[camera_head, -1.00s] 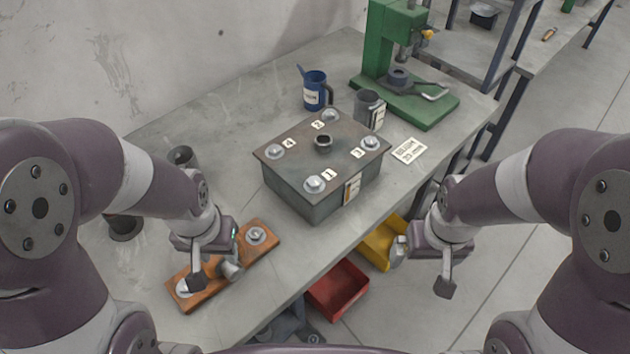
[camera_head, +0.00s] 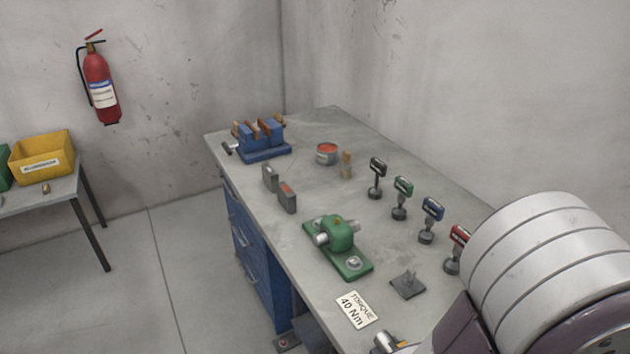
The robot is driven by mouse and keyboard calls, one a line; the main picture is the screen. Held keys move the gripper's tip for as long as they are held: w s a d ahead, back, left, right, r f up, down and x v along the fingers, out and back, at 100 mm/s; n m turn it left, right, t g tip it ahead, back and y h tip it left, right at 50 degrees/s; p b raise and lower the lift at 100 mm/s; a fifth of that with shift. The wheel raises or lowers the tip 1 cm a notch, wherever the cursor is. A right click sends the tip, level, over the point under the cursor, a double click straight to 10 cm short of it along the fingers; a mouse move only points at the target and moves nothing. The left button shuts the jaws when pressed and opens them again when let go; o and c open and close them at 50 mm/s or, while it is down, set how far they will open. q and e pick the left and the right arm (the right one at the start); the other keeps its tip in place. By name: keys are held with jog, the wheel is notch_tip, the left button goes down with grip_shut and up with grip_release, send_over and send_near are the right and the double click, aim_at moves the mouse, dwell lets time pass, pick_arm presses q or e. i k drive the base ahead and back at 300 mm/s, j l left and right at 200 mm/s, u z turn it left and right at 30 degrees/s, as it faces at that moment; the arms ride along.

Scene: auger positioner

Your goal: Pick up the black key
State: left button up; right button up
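The black key (camera_head: 377,167) stands upright on a small round dark base on the grey workbench, toward the back right. It is the farthest in a row with a green key (camera_head: 403,186), a blue key (camera_head: 432,209) and a red key (camera_head: 458,237). The red key is partly hidden by my arm, which fills the lower right corner. Neither of my grippers can be made out in this view.
The workbench (camera_head: 296,256) also holds a blue vise (camera_head: 262,140), a round tin (camera_head: 327,153), a green device (camera_head: 340,234), a dark plate (camera_head: 408,285) and a "TORQUE 40 Nm" card (camera_head: 356,309). A wall rises behind.

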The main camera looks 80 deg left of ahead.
aim_at(377, 167)
jog(key=u, duration=2.5)
jog(key=z, duration=0.35)
jog(key=i+j+z, duration=0.1)
jog(key=z, duration=0.3)
jog(key=j+z, duration=0.25)
jog(key=z, duration=0.2)
jog(key=i+j+z, duration=0.1)
jog(key=j+z, duration=0.15)
jog(key=z, duration=0.15)
jog(key=j+z, duration=0.2)
jog(key=z, duration=0.2)
jog(key=j+z, duration=0.2)
jog(key=z, duration=0.2)
